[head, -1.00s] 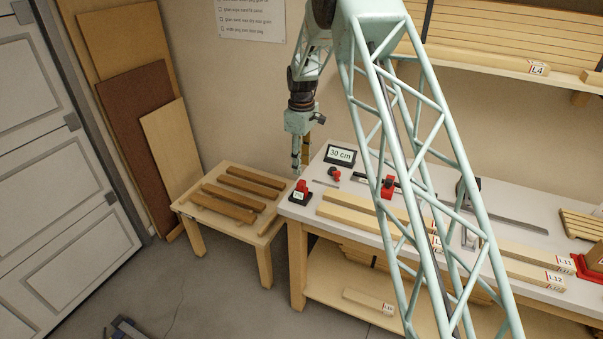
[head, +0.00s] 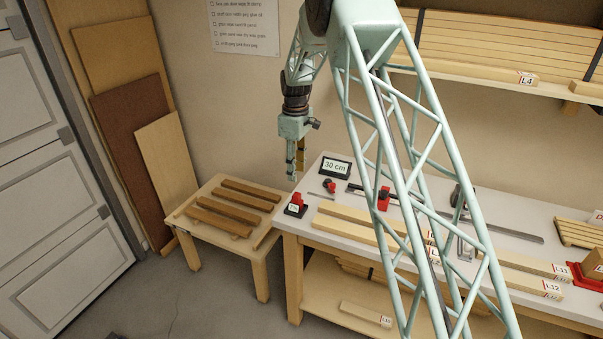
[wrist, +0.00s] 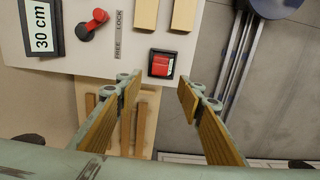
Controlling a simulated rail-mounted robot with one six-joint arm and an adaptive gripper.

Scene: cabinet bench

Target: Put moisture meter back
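The moisture meter appears to be the small red device (head: 296,198) with a pale display. It sits in a black base at the bench's left front corner. In the wrist view the red device (wrist: 161,64) lies inside the square black base (wrist: 174,55), beyond my fingertips. My gripper (head: 292,180) hangs just above that corner, pointing down. In the wrist view my gripper (wrist: 156,90) has its fingers wide apart with nothing between them. The red device is apart from both fingers.
A 30 cm sign (head: 335,167), a red-knobbed lever (head: 329,186) and pale boards (head: 345,228) are on the bench. A low table (head: 195,256) with several brown strips stands left of it. Sheet panels lean on the wall behind.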

